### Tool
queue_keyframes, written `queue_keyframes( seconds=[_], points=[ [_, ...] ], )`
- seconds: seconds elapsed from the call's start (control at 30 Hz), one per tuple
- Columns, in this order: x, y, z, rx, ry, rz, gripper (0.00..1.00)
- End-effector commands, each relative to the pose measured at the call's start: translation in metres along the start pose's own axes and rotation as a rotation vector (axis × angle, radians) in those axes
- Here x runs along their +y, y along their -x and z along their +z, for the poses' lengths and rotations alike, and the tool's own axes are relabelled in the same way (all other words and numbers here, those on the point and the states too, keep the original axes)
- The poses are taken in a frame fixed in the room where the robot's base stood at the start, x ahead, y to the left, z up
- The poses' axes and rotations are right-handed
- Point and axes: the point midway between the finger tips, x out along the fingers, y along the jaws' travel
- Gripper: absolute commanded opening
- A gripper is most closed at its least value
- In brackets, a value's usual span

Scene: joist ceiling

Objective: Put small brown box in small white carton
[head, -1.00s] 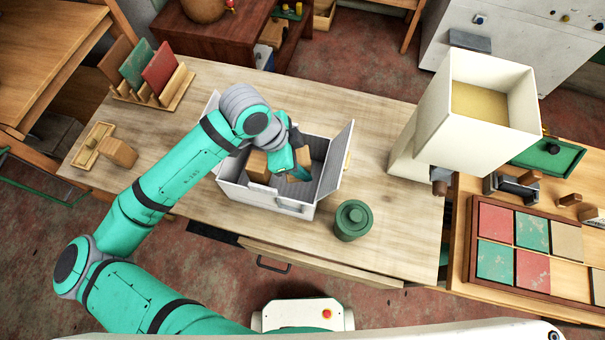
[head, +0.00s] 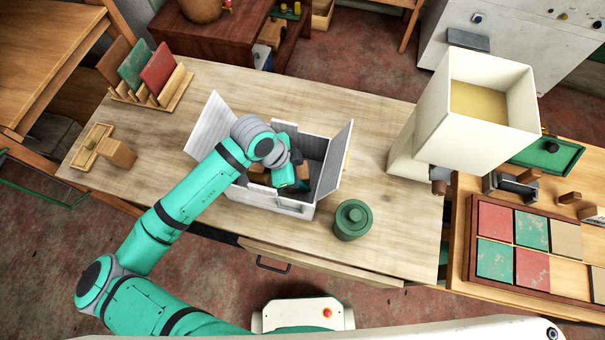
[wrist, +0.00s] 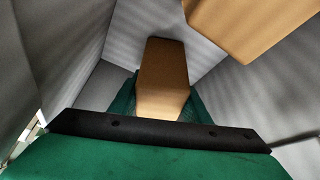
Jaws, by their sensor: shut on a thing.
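The small white carton (head: 296,208) stands on the wooden table with its flaps open. My gripper (head: 299,187) is down inside it, toward its right half. In the wrist view my gripper (wrist: 163,108) is shut on a small brown box (wrist: 165,75), with the carton's grey inner walls (wrist: 75,50) around it. Another brown box (wrist: 250,25) lies in the carton at the upper right of the wrist view. In the head view the arm and gripper partly hide the boxes. I cannot tell whether the held box touches the carton floor.
A green lidded canister (head: 352,220) stands just right of the carton. A cream machine with a hopper (head: 480,130) is at the table's right end. A brown block (head: 117,152) and a rack of panels (head: 150,90) are at the left. The table between is clear.

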Motion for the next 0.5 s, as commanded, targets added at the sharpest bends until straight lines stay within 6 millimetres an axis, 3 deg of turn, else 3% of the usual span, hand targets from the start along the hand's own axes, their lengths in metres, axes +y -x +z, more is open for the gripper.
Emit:
queue_keyframes(
  seconds=[0.1,0.13,0.2,0.5],
  points=[
    [0.0,-0.0023,0.0009,0.001,0.001,0.0,0.1],
    [0.0001,-0.0027,0.0011,0.001,0.001,0.0,0.45],
    [0.0,-0.0024,0.0011,0.001,0.0,0.0,0.62],
    [0.0,-0.0017,0.0009,0.0,0.0,0.0,0.62]
  ],
)
